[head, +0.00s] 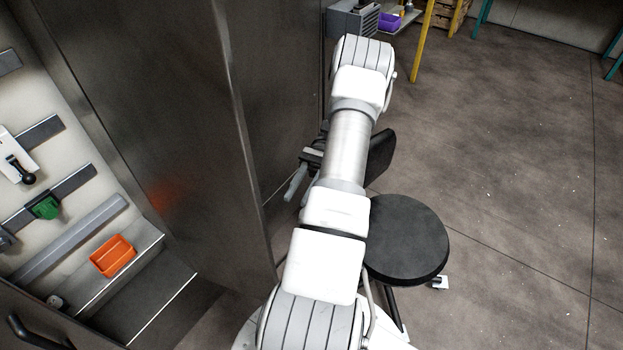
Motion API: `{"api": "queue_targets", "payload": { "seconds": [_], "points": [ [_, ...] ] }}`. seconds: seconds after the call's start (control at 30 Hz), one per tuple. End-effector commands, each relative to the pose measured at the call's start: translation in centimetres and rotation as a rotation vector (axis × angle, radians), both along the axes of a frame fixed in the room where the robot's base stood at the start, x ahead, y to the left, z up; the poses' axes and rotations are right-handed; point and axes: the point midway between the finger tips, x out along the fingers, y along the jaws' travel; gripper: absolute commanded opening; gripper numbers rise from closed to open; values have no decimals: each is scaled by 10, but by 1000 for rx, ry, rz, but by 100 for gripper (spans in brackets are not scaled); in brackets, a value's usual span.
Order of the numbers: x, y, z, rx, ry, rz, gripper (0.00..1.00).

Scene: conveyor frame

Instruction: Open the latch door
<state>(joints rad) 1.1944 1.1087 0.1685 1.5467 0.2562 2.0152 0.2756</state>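A dark metal door panel (30,318) with a black handle (32,330) shows at the bottom left, cut off by the picture edge. I cannot tell whether it is the latch door. A tall dark metal cabinet panel (170,110) stands left of my arm. My arm reaches up through the middle of the picture. Grey finger-like parts (296,182) stick out left of its middle link, beside the panel; they may belong to my gripper, but the arm covers most of that area. Its opening and any contact are unclear.
A round black stool (405,240) stands right of my arm. The left recess holds an orange bin (113,256), a green clamp (44,207) and a black-knobbed lever (22,170). A yellow post (422,40) stands at the back. Floor at right is clear.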

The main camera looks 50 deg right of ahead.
Motion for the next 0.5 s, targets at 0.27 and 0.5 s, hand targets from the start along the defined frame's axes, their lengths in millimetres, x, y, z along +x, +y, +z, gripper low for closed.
{"api": "queue_targets", "payload": {
  "seconds": [0.27, 0.5],
  "points": [
    [-22, -9, 17, 1, -5, 4, 34],
    [-25, -10, 17, 0, -5, 5, 34]
  ]
}}
